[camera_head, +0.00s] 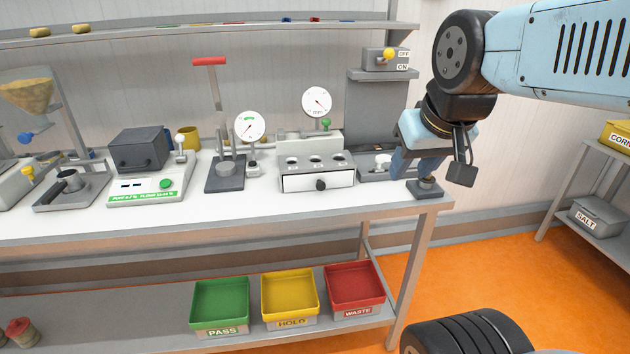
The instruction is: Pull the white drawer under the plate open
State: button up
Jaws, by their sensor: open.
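The white drawer (298,184) is a low box front with a dark round knob (320,185) at its middle. It sits under a grey plate (302,162) with several round holes, on the bench, and looks shut. My gripper (431,168) is open and empty, pointing down above the bench's right end. It is to the right of the drawer and well apart from the knob. Nothing hides the drawer front.
The white bench (250,214) holds dial gauges (249,126), a red-handled press (210,100) and a dark-lidded device (138,149) left of the drawer. A dark block (425,189) stands below my gripper. The bench strip before the drawer is clear.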

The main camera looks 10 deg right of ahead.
aim_at(320, 181)
jog(key=z, duration=0.9)
jog(key=k, duration=0.65)
jog(key=u, duration=0.35)
